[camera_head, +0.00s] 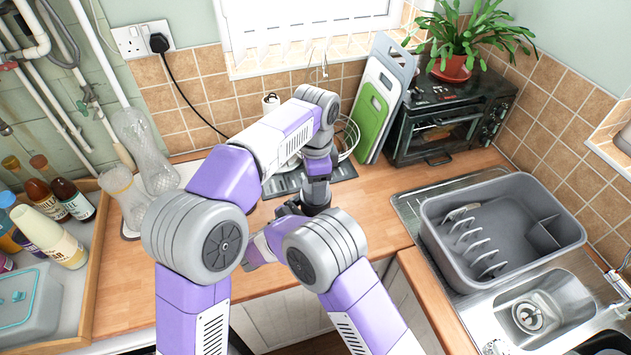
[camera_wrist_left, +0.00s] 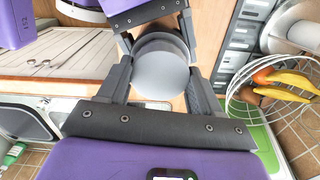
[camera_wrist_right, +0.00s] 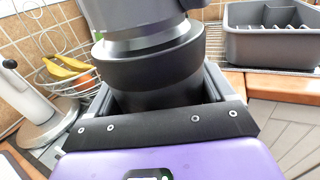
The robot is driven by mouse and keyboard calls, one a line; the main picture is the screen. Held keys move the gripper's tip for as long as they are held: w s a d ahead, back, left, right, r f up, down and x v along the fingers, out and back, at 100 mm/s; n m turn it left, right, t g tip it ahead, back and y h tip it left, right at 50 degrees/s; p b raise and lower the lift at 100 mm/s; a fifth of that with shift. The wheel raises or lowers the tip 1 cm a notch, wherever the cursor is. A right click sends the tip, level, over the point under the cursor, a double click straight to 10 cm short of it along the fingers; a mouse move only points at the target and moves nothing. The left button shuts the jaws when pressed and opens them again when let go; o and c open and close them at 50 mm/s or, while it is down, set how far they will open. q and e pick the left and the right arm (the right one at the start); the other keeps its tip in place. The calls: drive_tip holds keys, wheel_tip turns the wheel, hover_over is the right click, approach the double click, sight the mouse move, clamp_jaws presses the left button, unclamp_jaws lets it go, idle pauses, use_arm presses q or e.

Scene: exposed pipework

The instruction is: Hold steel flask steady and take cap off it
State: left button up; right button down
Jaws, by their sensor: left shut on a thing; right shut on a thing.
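The flask shows close up in the right wrist view as a dark cylinder (camera_wrist_right: 150,76) with a steel-grey band above it. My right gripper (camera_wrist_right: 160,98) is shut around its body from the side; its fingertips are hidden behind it. In the left wrist view a round grey top, seemingly the cap (camera_wrist_left: 160,80), lies between the fingers of my left gripper (camera_wrist_left: 158,66), shut on it from above. In the head view my left gripper (camera_head: 317,190) points down and my right gripper (camera_head: 294,208) reaches in beside it. Whether the cap is loose I cannot tell.
A grey dish tub (camera_head: 540,262) stands on the sink at right. A green chopping board (camera_head: 372,115) and black oven (camera_head: 447,130) stand behind. A wire basket with bananas (camera_wrist_right: 70,66) is near. Glass vases (camera_head: 146,150) and a bottle tray (camera_head: 96,262) are left.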

use_arm(q)
drive_tip(key=n, duration=0.9)
drive_tip(key=shift+n, duration=0.3)
drive_tip(key=n, duration=0.7)
drive_tip(key=shift+n, duration=0.4)
drive_tip(key=n, duration=0.3)
drive_tip(key=shift+n, duration=0.3)
drive_tip(key=n, duration=1.1)
drive_tip(key=shift+r+n, duration=0.1)
drive_tip(key=shift+n, duration=0.3)
